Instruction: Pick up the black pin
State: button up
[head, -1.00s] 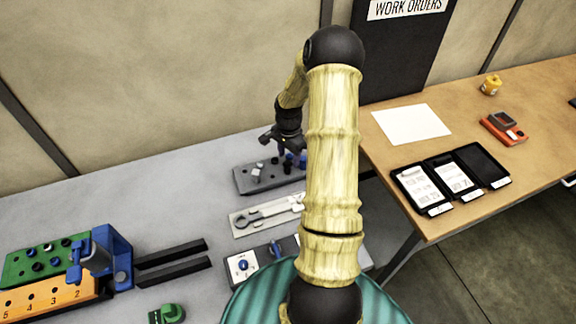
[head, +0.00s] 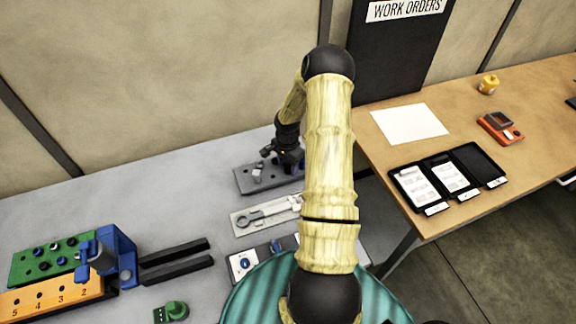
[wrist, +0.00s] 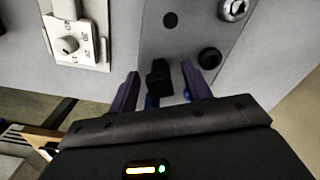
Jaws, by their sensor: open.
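A black pin (wrist: 160,78) stands in the grey block (wrist: 188,38), which also shows in the head view (head: 245,184). My gripper (wrist: 160,70) is open, with one purple finger on each side of this pin. I cannot tell whether either finger touches it. In the head view my gripper (head: 287,163) is low over the right part of the block and hides the pin. A second, round black piece (wrist: 210,58) sits in the block just beyond the right finger. Parts of blue pieces (wrist: 152,102) show behind the black pin.
A silver piece (wrist: 234,9) and an empty hole (wrist: 170,20) are in the same block. A blue clamp (head: 118,262) stands at left.

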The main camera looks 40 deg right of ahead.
dwell(0.5)
grip_shut()
notch_tip(320, 180, up, 10)
jog(key=b, duration=0.3)
dwell(0.4)
dwell(0.4)
